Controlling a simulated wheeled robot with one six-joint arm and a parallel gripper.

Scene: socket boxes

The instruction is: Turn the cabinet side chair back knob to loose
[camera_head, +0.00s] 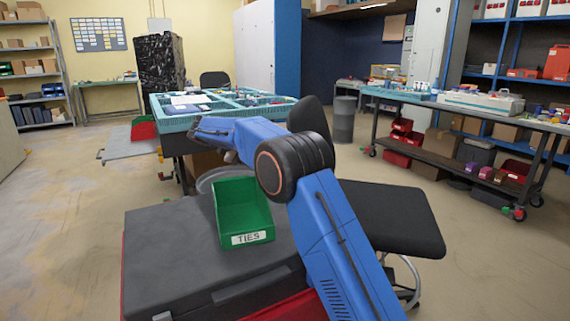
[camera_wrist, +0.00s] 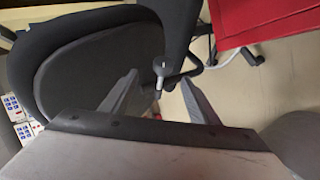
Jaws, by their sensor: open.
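The black chair shows in the head view, with its seat (camera_head: 395,218) right of my arm and its back (camera_head: 310,115) behind my arm. In the wrist view the large dark padded part (camera_wrist: 95,75) of the chair fills the left side. A small dark knob with a light mark (camera_wrist: 159,66) sits near a black bent bar (camera_wrist: 178,35). My gripper (camera_wrist: 159,77) is open, its two grey fingers on either side of the knob in the picture. I cannot tell whether they touch it. In the head view my arm hides the knob.
A green TIES bin (camera_head: 243,212) stands on a dark case lid (camera_head: 165,245) close to my arm. A teal-topped table (camera_head: 175,118) stands behind. A workbench (camera_head: 470,112) is at the right. Open floor lies at the left. A red object (camera_wrist: 265,20) shows in the wrist view.

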